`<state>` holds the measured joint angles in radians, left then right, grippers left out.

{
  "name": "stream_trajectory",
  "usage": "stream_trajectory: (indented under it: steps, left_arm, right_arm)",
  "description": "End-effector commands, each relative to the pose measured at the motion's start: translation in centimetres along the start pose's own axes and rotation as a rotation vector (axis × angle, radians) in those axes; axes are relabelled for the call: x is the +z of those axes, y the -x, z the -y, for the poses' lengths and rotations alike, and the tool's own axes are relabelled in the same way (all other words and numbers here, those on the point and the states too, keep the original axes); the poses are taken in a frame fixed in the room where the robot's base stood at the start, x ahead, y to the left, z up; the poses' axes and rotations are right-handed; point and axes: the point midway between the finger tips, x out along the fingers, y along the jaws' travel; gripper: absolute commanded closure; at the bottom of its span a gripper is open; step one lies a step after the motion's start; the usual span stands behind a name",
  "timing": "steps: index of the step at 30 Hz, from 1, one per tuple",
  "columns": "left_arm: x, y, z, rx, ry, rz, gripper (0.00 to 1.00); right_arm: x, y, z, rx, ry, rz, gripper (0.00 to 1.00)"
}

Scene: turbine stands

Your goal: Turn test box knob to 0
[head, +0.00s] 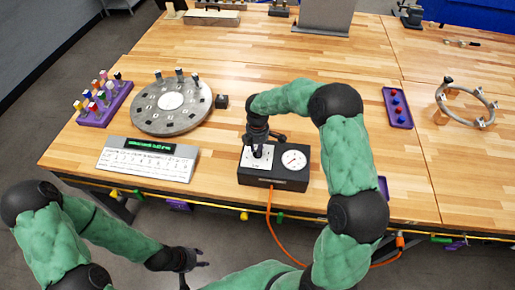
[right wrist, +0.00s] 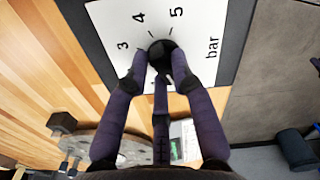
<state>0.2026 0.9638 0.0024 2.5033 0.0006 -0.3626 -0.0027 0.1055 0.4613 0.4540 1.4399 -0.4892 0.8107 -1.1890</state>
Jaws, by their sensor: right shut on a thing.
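The black test box (head: 273,180) sits on the wooden table near its front edge. Its top has a white scale plate (head: 247,161) with the knob on the left and a round white gauge (head: 294,159) on the right. My right gripper (head: 258,147) reaches down over the plate and is shut on the black knob (right wrist: 161,50). In the right wrist view its purple fingers surround the knob. The printed 3, 4, 5 and "bar" show there; the rest of the scale and the knob's pointer are hidden or unclear. My left gripper (head: 197,273) is open and empty, in front of the table.
A grey keypad panel with a green display (head: 148,158) lies left of the box. Behind it stand a round grey disc (head: 172,106) and a purple rack of coloured pegs (head: 103,103). A purple tray (head: 398,108) and ring stand (head: 467,104) are right. An orange cable (head: 270,222) hangs in front.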

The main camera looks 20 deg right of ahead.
Motion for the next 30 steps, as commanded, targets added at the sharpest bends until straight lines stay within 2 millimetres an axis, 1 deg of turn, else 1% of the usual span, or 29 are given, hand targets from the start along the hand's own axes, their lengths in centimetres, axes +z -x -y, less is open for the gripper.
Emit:
stream_trajectory:
  steps: [3,4,5,6,7,16,20,23,30]
  left_arm:
    - [0.0,0.0,0.0,0.0,0.0,0.0,0.61]
    - [0.0,0.0,0.0,0.0,0.0,0.0,0.61]
    - [0.0,0.0,0.0,0.0,0.0,0.0,0.61]
    - [0.0,0.0,0.0,0.0,0.0,0.0,0.61]
    - [0.0,0.0,0.0,0.0,0.0,0.0,0.61]
    - [0.0,0.0,0.0,0.0,0.0,0.0,0.61]
    - [0.0,0.0,0.0,0.0,0.0,0.0,0.61]
    - [0.0,0.0,0.0,0.0,0.0,0.0,0.61]
    - [0.0,0.0,0.0,0.0,0.0,0.0,0.61]
  right_arm:
    - [0.0,0.2,-0.2,0.006,0.001,0.0,1.0]
    - [0.0,0.2,-0.2,0.006,0.001,0.0,0.72]
    - [0.0,0.2,-0.2,0.006,0.001,0.0,0.64]
    - [0.0,0.2,-0.2,0.006,0.001,0.0,0.53]
    - [0.0,0.2,-0.2,0.005,0.001,0.0,0.51]
    - [0.0,0.1,-0.1,0.002,0.0,0.0,0.51]
    - [0.0,0.8,-0.1,0.003,0.0,0.001,0.51]
    - [0.0,2.2,-0.1,0.005,0.001,0.001,0.51]
    - [0.0,6.9,-0.1,0.006,0.0,0.001,0.51]
